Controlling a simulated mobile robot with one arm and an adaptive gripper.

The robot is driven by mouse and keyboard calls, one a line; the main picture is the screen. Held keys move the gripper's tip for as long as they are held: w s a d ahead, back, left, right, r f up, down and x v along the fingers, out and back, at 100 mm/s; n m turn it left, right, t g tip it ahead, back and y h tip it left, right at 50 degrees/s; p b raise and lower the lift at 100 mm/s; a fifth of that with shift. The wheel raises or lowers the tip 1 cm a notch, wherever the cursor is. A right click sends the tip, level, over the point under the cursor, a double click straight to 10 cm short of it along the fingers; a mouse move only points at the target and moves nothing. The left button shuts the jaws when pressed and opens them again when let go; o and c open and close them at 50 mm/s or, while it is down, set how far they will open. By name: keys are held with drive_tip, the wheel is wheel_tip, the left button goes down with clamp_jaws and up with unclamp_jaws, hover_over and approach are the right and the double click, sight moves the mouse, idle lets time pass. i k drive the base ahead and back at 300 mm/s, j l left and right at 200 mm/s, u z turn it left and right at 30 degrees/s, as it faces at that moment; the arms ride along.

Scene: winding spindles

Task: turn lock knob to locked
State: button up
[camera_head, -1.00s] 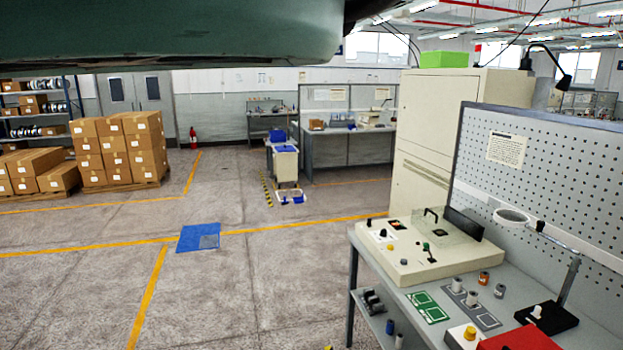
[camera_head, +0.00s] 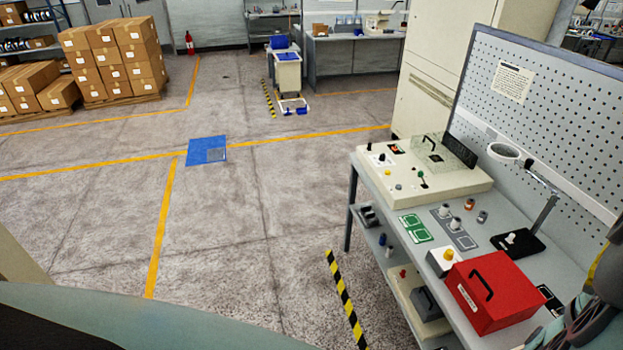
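A cream machine box (camera_head: 455,195) stands on the grey workbench at the right. Its top carries several small knobs and buttons, among them a yellow one (camera_head: 387,172), a grey one (camera_head: 399,187) and a green-topped one (camera_head: 420,173). A cover with a black handle (camera_head: 430,141) sits at its back, beside a dark upright panel (camera_head: 459,151). I cannot tell which part is the lock knob or how it is turned. Parts of my arm show at the lower right edge, but no gripper fingers can be made out.
On the workbench (camera_head: 508,228) are a red box (camera_head: 496,292), a white box with a yellow button (camera_head: 447,256), green plates (camera_head: 415,228) and a magnifier lamp (camera_head: 503,152). A pegboard (camera_head: 545,115) stands behind. Open floor (camera_head: 245,215) lies left of the bench.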

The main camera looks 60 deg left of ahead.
sight(448, 256)
drive_tip(key=i+u, duration=0.2)
drive_tip(key=i, duration=0.3)
drive_tip(key=i+l+u, duration=0.2)
drive_tip(key=i, duration=0.3)
drive_tip(key=i+l+u, duration=0.2)
drive_tip(key=i, duration=0.3)
